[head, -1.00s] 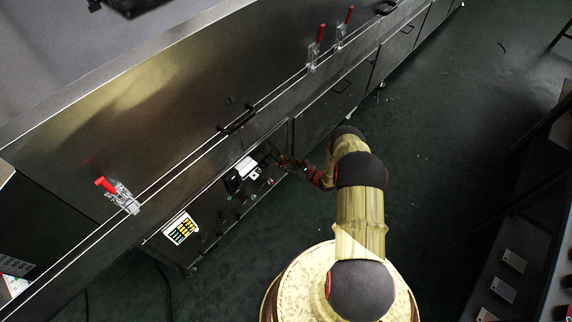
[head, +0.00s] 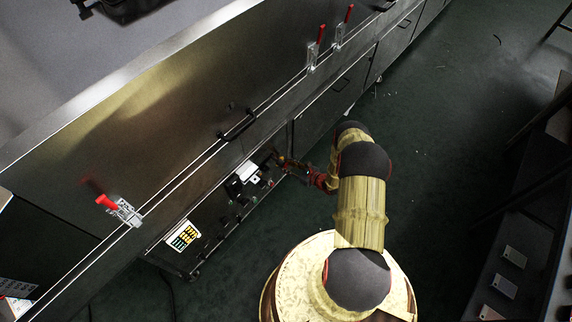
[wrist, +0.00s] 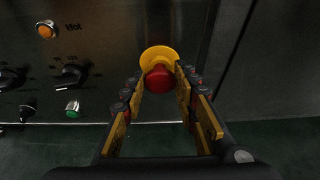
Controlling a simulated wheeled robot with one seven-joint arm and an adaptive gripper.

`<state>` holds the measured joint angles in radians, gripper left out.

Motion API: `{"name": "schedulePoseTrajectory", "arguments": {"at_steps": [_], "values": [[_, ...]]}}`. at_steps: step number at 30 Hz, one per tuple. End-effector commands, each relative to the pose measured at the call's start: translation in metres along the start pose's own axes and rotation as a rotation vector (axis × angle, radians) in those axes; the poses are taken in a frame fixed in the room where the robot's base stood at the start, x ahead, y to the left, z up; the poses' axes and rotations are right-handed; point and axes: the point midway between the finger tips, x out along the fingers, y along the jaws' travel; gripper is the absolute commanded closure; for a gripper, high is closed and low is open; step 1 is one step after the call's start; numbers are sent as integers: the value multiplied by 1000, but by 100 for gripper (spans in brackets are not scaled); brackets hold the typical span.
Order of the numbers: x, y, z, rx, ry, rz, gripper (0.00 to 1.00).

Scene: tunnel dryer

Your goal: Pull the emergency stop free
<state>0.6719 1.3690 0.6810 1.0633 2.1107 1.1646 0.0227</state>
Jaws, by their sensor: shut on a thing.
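The emergency stop (wrist: 158,78) is a red mushroom button in front of a round yellow collar (wrist: 157,54), on the dark control panel (wrist: 110,40). In the wrist view my gripper (wrist: 160,80) has its two fingers on either side of the red head, shut on it. The yellow collar shows beyond the fingertips. In the head view my gripper (head: 284,161) reaches to the right end of the low control panel (head: 212,222), and the button is too small to make out clearly there.
Left of the stop are an orange lamp (wrist: 47,30), black knobs (wrist: 70,76) and a green button (wrist: 72,108). Red-handled clamps (head: 122,212) and a black door handle (head: 238,124) stick out from the dryer's side. Dark green floor (head: 450,150) lies open to the right.

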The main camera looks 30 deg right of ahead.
Motion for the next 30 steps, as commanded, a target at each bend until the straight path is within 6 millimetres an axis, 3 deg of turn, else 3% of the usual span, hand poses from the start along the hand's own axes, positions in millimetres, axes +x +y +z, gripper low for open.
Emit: {"name": "schedulePoseTrajectory", "arguments": {"at_steps": [10,20,26,30], "values": [[-1,1,-2,5,2,-1,52],[-3,0,-1,4,1,-1,52],[-25,-1,-1,7,1,-4,52],[-54,-2,-1,7,2,-5,52]]}}
